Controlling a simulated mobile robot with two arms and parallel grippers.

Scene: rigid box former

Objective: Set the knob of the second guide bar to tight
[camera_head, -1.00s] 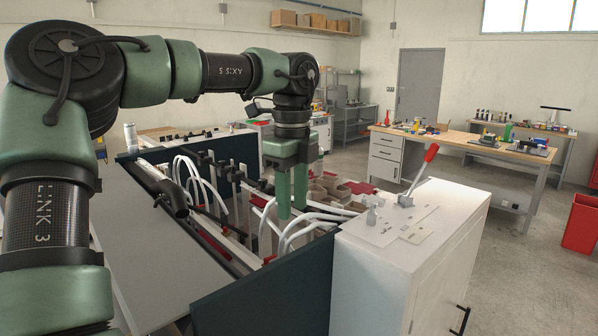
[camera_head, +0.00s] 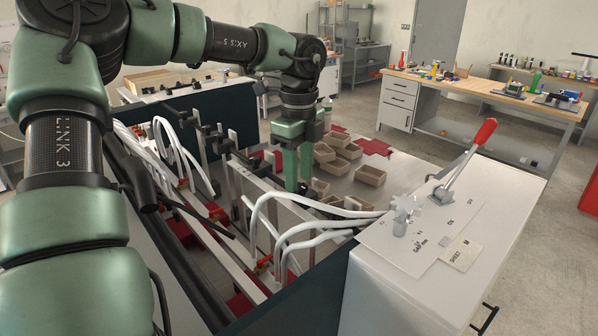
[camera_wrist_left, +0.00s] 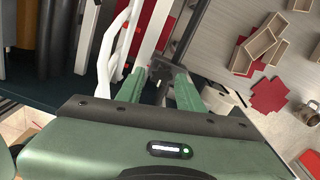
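My left gripper (camera_head: 298,182) points down over the box former, beside the black clamps on its bars. In the left wrist view my left gripper (camera_wrist_left: 159,76) has its two green fingers apart. A dark clamp or knob part (camera_wrist_left: 167,71) shows between and just past the fingertips, beside a white guide bar (camera_wrist_left: 152,32). I cannot tell whether the fingers touch it. In the head view a black clamp (camera_head: 241,157) tops an upright post left of the gripper. Which bar is the second, and how its knob is set, I cannot tell. My right gripper is not in view.
White curved hoses (camera_head: 283,222) arch in front of the gripper. Several brown open boxes (camera_head: 370,175) lie on the bed behind it. A white cabinet (camera_head: 400,290) with a red-handled lever (camera_head: 470,155) stands at right. A dark side panel (camera_head: 300,290) edges the near side.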

